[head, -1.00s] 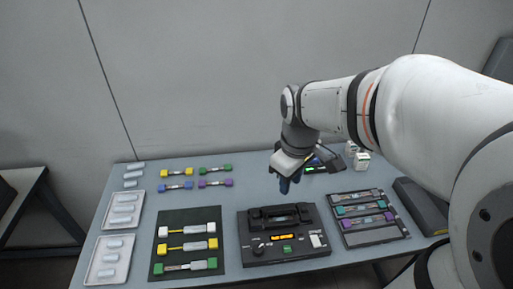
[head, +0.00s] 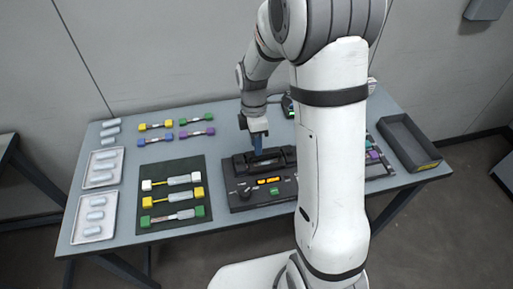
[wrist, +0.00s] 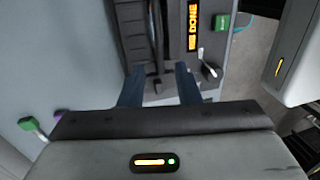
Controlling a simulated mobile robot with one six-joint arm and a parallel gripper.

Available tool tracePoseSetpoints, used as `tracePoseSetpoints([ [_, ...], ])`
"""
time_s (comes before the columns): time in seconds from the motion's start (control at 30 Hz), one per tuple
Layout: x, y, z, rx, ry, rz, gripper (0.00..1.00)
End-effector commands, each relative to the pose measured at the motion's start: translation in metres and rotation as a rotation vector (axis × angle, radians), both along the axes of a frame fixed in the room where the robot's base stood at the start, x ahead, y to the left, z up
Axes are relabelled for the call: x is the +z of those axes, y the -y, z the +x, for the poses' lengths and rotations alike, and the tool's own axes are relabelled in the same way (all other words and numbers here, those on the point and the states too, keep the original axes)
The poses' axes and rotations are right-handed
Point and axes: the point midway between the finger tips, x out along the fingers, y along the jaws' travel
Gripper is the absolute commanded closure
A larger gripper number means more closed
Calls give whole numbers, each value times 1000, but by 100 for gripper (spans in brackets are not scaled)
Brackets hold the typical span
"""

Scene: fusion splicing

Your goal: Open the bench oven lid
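The bench oven looks to be the black device (head: 240,203) at the middle of the table's front, with a long dark raised lid part along its back; in the head view it is partly hidden by my arm. The wrist view shows this ridged lid part (wrist: 133,38) and an orange display reading DONE (wrist: 193,25). My gripper (head: 257,152) points down at the lid's left end. In the wrist view its two blue fingers (wrist: 159,82) are apart, with a dark narrow bar between them. I cannot tell whether they touch it. The lid appears down.
A dark mat (head: 148,218) with several splice pieces lies left of the device. White trays (head: 92,232) are at the far left. Coloured-end pieces (head: 156,126) lie behind. An empty dark bin (head: 408,143) stands at the right. A small lever (wrist: 208,68) rises close to one finger.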

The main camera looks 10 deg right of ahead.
Motion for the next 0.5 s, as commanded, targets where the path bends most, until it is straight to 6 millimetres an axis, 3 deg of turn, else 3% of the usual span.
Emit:
tracePoseSetpoints([
  [0.2,-22,0,-5,-1,0,0,70],
  [0.5,-25,0,-5,-1,1,0,70],
])
